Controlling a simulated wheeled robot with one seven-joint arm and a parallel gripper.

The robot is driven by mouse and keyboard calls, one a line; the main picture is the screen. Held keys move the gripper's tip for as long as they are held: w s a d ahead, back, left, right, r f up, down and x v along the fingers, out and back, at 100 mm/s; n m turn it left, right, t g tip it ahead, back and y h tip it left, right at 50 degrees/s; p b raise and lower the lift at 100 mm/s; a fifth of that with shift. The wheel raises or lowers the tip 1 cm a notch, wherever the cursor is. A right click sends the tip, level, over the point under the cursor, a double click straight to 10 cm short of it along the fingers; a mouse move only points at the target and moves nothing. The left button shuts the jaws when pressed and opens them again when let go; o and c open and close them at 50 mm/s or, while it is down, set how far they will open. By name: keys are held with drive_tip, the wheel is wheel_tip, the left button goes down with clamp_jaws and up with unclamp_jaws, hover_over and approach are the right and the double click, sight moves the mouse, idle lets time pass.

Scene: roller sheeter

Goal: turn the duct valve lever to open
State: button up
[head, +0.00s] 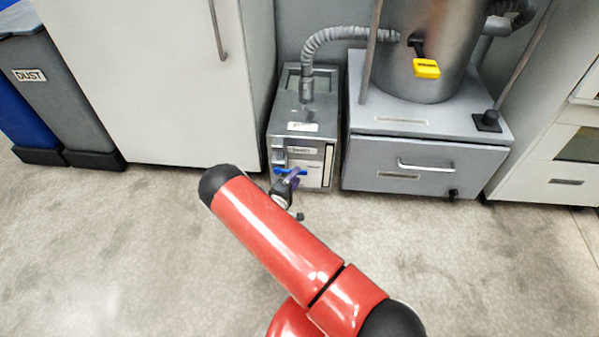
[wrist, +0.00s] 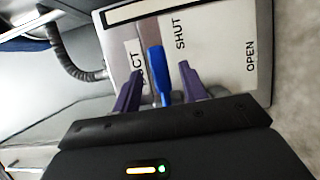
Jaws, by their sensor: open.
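The blue lever (wrist: 158,72) is on the front of the small grey duct box (head: 308,110). In the wrist view it points toward the top of the picture, beside the SHUT label (wrist: 181,32); the OPEN label (wrist: 251,56) is farther right. My gripper (wrist: 160,69) is open, with one purple finger on each side of the lever and visible gaps to it. In the head view my gripper (head: 293,178) is at the box front, and the lever (head: 283,170) shows partly behind it. The lever's pivot is hidden by my gripper.
A grey hose (head: 330,36) rises from the box top. A steel drum on a grey drawer cabinet (head: 415,160) stands close on the right, with a yellow tag (head: 426,68). A white cabinet (head: 160,80) and a DUST bin (head: 60,90) stand left. The floor in front is clear.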

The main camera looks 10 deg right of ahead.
drive_tip(key=shift+x, duration=1.7)
drive_tip(key=shift+c, duration=0.3)
clamp_jaws()
